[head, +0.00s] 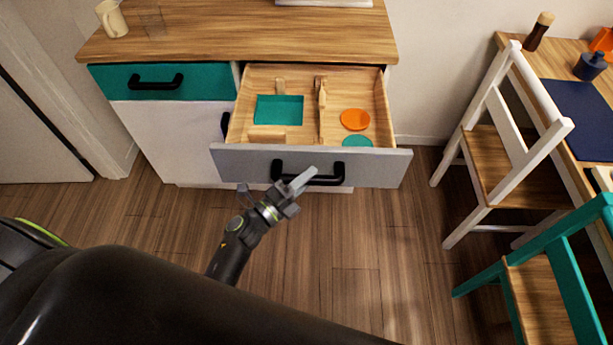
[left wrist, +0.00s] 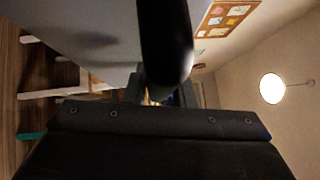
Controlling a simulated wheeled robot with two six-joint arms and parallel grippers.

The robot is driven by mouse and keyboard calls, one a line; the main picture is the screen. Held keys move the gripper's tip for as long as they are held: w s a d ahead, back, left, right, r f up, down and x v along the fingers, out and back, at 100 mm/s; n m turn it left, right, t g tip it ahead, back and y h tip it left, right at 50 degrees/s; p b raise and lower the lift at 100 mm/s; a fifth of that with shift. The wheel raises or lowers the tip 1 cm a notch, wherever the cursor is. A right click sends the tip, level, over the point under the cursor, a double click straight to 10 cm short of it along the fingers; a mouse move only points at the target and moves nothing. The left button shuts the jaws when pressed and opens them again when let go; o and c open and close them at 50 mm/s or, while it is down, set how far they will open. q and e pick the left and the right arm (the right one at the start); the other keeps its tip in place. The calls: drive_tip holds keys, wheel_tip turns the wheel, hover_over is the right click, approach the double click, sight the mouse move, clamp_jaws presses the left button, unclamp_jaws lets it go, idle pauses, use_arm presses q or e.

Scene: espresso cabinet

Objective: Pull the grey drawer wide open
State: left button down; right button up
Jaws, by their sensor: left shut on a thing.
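The grey drawer (head: 385,167) is pulled well out of the cabinet, and its wooden inside shows from above. Its black handle (head: 327,180) is on the drawer front. My left gripper (head: 296,184) is at the left part of this handle and shut on it. In the left wrist view the handle (left wrist: 165,40) is a large dark bar in front of the gripper, with the grey drawer front (left wrist: 90,35) beside it. The fingertips are mostly hidden there. My right gripper is not in view.
The drawer holds a teal square (head: 279,110), an orange disc (head: 355,119) and a teal disc (head: 357,141). A closed teal drawer (head: 215,80) is to the left. A white chair (head: 505,150) and teal chair (head: 540,260) stand right. The floor before the drawer is clear.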

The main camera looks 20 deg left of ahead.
use_arm(q)
drive_tip(key=c, duration=1.5)
unclamp_jaws()
drive_tip(key=shift+s+f, duration=0.2)
drive_tip(key=shift+f, duration=0.05)
drive_tip(key=shift+c, duration=0.2)
drive_tip(key=o, duration=0.3)
drive_tip(key=shift+s+r, duration=0.1)
drive_tip(key=shift+r, duration=0.1)
drive_tip(key=shift+o, duration=0.2)
drive_tip(key=b+v, duration=0.3)
drive_tip(key=v, duration=1.4)
drive_tip(key=shift+s+r+b, duration=0.15)
drive_tip(key=shift+b, duration=0.2)
drive_tip(key=shift+a, duration=0.15)
